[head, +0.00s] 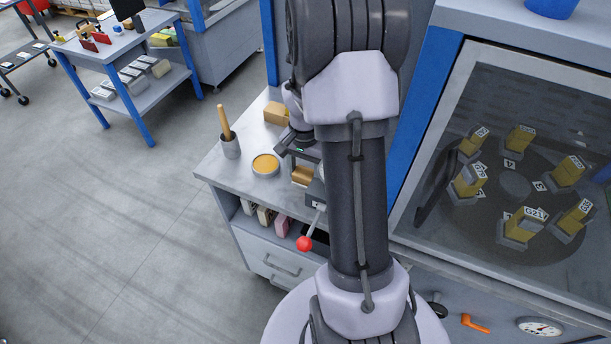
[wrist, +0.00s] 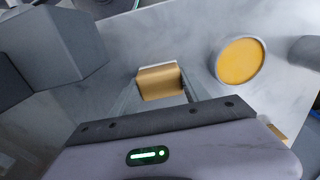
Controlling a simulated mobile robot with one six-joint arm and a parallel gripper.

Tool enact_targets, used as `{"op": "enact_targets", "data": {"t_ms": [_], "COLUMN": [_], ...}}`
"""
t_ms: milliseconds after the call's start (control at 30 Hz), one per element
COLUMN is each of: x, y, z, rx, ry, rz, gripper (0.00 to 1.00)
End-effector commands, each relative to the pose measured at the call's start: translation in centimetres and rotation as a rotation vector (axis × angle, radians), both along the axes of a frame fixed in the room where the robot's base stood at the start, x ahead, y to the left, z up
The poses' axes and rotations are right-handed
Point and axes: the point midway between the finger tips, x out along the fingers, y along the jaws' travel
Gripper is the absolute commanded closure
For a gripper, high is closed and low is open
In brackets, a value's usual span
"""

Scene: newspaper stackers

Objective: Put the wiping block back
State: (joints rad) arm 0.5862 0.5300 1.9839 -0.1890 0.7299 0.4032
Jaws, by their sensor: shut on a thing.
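My gripper (wrist: 161,88) is shut on a tan block with a pale edge, taken as the wiping block (wrist: 159,82). One finger is on each side of it. In the head view the block (head: 302,175) shows just below my gripper (head: 303,161), low over the grey bench top, partly hidden by my arm. I cannot tell whether it touches the bench. A round dish with a yellow-orange fill (head: 265,165) stands left of the block; it also shows at the right in the wrist view (wrist: 240,61).
A grey cup with a wooden-handled tool (head: 231,146) stands at the bench's left edge. Another tan block (head: 277,113) lies at the back. A red-knobbed lever (head: 305,243) sticks out in front. A glazed cabinet (head: 510,150) is at the right.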

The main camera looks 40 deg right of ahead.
Motion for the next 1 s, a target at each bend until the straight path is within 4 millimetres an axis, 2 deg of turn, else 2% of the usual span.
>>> {"op": "enact_targets", "data": {"t_ms": [33,67,233,267,333,367,667,767,1000], "x": [0.0,0.0,0.0,0.0,0.0,0.0,0.0,0.1,0.1], "y": [0.0,0.0,0.0,0.0,0.0,0.0,0.0,-0.1,-0.1], "z": [-0.3,-0.2,-0.2,-0.1,-0.1,-0.1,0.2,1.9,8.9], "rx": [-0.001,-0.001,-0.001,-0.001,-0.001,-0.001,-0.001,-0.003,-0.002], "ry": [-0.001,-0.001,-0.001,-0.001,-0.001,-0.001,-0.001,-0.004,-0.005], "rz": [0.0,0.0,0.0,0.0,0.0,0.0,0.0,0.0,-0.001], "gripper": [0.79,0.84,0.84,0.4,0.27,0.24,0.24,0.24,0.24]}}
